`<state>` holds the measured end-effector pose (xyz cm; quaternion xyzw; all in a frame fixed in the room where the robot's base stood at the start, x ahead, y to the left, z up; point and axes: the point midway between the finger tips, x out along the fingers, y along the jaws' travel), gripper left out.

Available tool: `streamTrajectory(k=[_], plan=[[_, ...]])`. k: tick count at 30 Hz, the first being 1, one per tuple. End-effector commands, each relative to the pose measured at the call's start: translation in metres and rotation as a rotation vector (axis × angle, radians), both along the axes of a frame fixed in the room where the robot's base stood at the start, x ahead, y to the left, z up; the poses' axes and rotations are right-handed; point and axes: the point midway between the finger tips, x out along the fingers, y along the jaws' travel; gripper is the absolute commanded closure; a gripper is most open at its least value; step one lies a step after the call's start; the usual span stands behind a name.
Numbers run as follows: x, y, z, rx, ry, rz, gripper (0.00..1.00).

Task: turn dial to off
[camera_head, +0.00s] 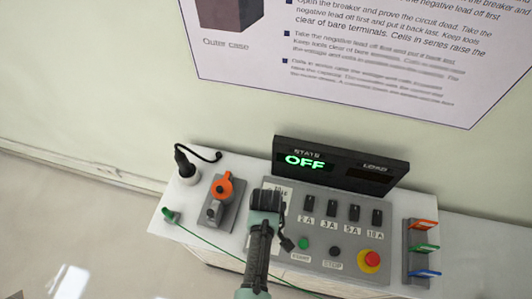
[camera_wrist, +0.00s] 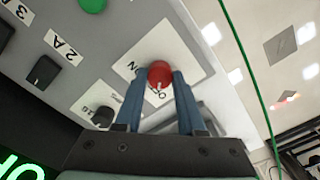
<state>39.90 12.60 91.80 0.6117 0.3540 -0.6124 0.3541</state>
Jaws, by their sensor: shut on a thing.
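The dial is a round red knob (camera_wrist: 159,69) on a white plate with partly hidden lettering in the wrist view. My gripper (camera_wrist: 162,82) has its two blue fingers closed on either side of the knob. In the head view my arm covers the dial, so its pointing direction cannot be told. The display (camera_head: 340,164) behind the panel shows a green OFF under STATE; the LOAD field looks dark.
The grey panel (camera_head: 330,263) carries several black switches (camera_head: 354,213), a green start button (camera_head: 303,243) and a red stop knob (camera_head: 370,259). An orange-handled part (camera_head: 222,188) stands left. A rack with coloured tags (camera_head: 424,250) stands right. A green wire (camera_head: 215,244) crosses the front.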

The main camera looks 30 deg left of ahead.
Motion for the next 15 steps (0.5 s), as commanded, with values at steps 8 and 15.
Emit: streamTrajectory(k=[8, 15], plan=[[0.0017, 0.0009, 0.0012, 0.002, -0.004, -0.001, 0.54], [0.0007, 0.0005, 0.0006, 0.001, -0.002, -0.001, 0.31]])
